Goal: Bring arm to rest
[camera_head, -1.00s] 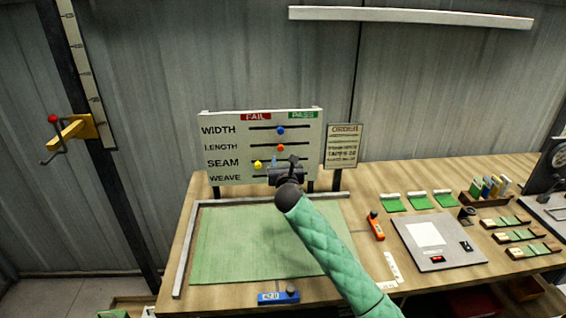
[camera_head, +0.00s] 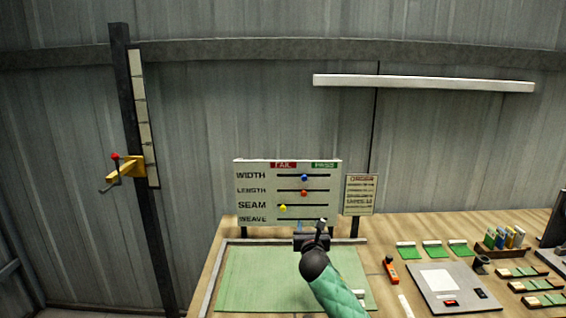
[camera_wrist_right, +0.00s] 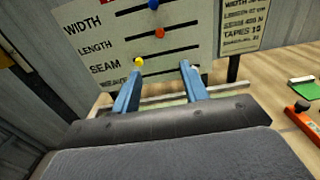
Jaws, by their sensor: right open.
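My right arm comes up from the bottom of the head view. Its gripper (camera_head: 314,236) is in front of the lower edge of the white board (camera_head: 240,194). In the right wrist view my right gripper (camera_wrist_right: 158,80) has two blue fingers standing apart, with nothing between them. Behind them is the board with a blue knob (camera_wrist_right: 153,4), an orange knob (camera_wrist_right: 160,32) and a yellow knob (camera_wrist_right: 139,62) on its slots. The weave row is partly hidden by the gripper. My left gripper is not in view.
A green mat (camera_head: 255,280) lies on the wooden table below the board. An order sign (camera_head: 360,194) stands right of the board. An orange tool (camera_head: 390,269), a grey panel (camera_head: 450,290) and green swatches (camera_head: 432,249) are on the right. A yellow bracket (camera_head: 134,168) is on the left post.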

